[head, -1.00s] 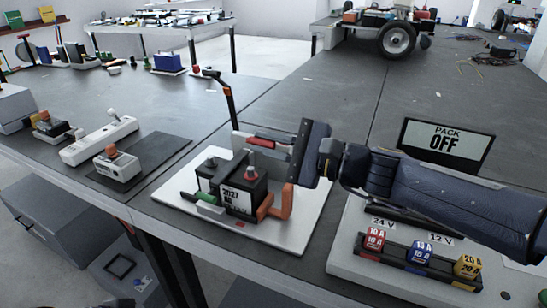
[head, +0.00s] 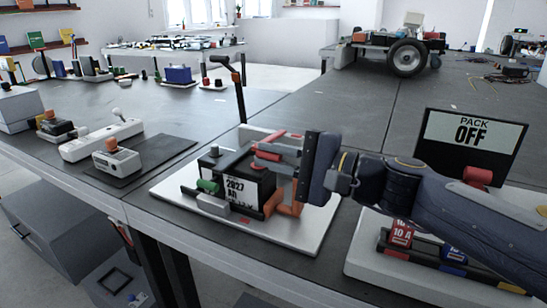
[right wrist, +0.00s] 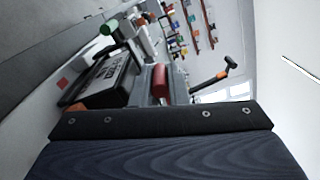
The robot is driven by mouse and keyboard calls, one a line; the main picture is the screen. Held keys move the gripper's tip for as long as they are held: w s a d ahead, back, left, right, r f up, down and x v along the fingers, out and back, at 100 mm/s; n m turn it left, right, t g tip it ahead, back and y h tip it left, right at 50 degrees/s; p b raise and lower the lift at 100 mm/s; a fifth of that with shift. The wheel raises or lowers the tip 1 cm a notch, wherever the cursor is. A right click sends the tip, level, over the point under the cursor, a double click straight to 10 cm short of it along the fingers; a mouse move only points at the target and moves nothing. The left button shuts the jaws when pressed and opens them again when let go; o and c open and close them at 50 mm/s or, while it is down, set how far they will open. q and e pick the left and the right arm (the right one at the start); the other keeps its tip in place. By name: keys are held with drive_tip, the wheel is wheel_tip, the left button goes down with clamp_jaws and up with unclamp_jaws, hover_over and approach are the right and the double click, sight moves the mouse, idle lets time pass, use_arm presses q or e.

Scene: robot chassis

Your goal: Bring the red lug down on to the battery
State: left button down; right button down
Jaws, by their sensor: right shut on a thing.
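The black battery (head: 235,187) stands on a white base plate (head: 305,238), its white label facing the front. My right gripper (head: 280,152) comes in from the right and is shut on the red lug (head: 267,155). The lug is at the battery's right upper end, over the red terminal's side. I cannot tell whether it touches the post. In the right wrist view, the red lug (right wrist: 160,82) shows beyond my dark palm, beside the battery (right wrist: 103,78). My left gripper is not in view.
Orange pieces (head: 288,208) and a green-ended piece (head: 208,187) flank the battery. A dark post (head: 240,90) rises behind it. A switch box (head: 117,160) sits on a dark mat to the left.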

drive_tip(key=c, duration=1.4)
unclamp_jaws()
drive_tip(key=p+v, duration=0.1)
drive_tip(key=v, duration=0.6)
drive_tip(key=shift+s+d, duration=0.15)
drive_tip(key=shift+d, duration=0.2)
